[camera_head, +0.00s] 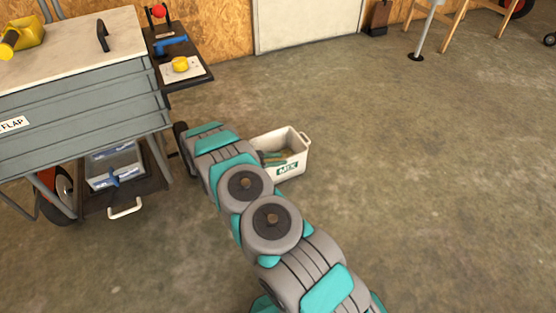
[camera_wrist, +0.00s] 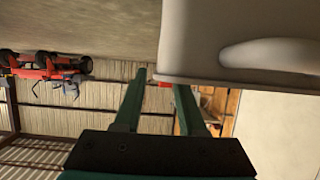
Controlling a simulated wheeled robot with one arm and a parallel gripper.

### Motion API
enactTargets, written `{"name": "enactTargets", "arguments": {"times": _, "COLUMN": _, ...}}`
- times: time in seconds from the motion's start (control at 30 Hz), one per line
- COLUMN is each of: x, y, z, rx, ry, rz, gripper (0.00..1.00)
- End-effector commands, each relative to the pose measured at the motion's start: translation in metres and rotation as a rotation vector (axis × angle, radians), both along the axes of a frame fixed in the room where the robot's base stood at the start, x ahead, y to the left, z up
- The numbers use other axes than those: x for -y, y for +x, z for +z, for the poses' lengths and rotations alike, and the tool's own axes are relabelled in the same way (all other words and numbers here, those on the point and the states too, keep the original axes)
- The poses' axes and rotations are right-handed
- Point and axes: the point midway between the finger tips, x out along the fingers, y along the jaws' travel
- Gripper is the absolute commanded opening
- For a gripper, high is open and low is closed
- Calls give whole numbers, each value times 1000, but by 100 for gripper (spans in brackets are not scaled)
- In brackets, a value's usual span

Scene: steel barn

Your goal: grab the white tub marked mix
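The white tub (camera_head: 297,165) marked MIX stands upright on the concrete floor in the head view, with greenish and brown things inside. My arm covers its left side, and my gripper is hidden in that view. In the wrist view a pale, smooth surface with a rounded handle-like bulge, apparently the tub (camera_wrist: 205,45), fills the upper right, very close. My gripper (camera_wrist: 160,80) shows there with its two fingers apart and nothing seen held between them. The right fingertip meets the edge of the pale surface in the picture; I cannot tell if they touch.
A grey cart (camera_head: 75,120) with a pale top stands at left, close to my arm. Its side shelf (camera_head: 200,78) holds a yellow round thing. A clear bin (camera_head: 115,168) sits underneath. The floor (camera_head: 430,170) right of the tub is clear.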

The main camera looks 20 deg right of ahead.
Motion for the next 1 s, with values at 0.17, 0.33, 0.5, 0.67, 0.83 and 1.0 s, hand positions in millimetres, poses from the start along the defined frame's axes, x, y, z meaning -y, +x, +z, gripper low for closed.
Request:
{"name": "enactTargets", "arguments": {"times": 0.17, "x": 27, "y": -2, "z": -7, "rx": -2, "ry": -1, "rz": -3, "gripper": 40}}
{"name": "enactTargets", "arguments": {"times": 0.33, "x": 41, "y": 0, "z": -13, "rx": -1, "ry": -2, "rz": 0, "gripper": 40}}
{"name": "enactTargets", "arguments": {"times": 0.5, "x": 43, "y": 0, "z": -14, "rx": 0, "ry": -1, "rz": 1, "gripper": 40}}
{"name": "enactTargets", "arguments": {"times": 0.67, "x": 43, "y": 0, "z": -14, "rx": 0, "ry": -1, "rz": 1, "gripper": 33}}
{"name": "enactTargets", "arguments": {"times": 0.83, "x": 43, "y": 0, "z": -14, "rx": 0, "ry": -1, "rz": 1, "gripper": 14}}
{"name": "enactTargets", "arguments": {"times": 1.0, "x": 43, "y": 0, "z": -14, "rx": 0, "ry": -1, "rz": 1, "gripper": 0}}
